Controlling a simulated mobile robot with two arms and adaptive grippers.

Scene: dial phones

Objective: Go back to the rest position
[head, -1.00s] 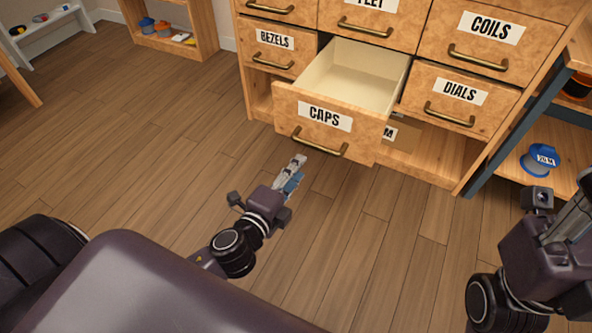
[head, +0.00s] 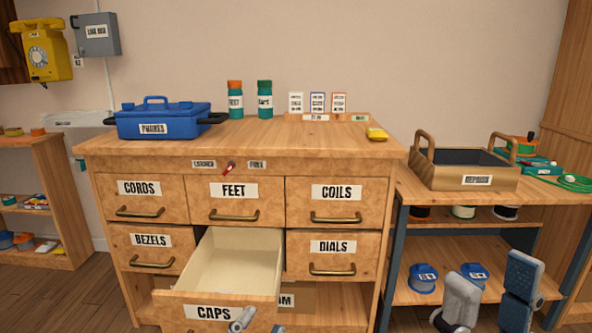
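The CAPS drawer (head: 222,297) of the wooden cabinet stands pulled open, and the inside that I see is empty. My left gripper (head: 259,323) is at the bottom edge of the head view, in front of the CAPS drawer's face. Only its two fingertips show, apart with nothing seen between them. My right gripper (head: 492,296) is at the lower right, in front of the side bench's lower shelf. Its two fingers are spread and empty. Both arms behind the fingers are out of view.
The other drawers, such as FEET (head: 234,203) and DIALS (head: 332,258), are closed. On top are a blue PHONES case (head: 165,122), two bottles and a yellow item (head: 377,135). A wooden tray (head: 470,178) stands on the right bench.

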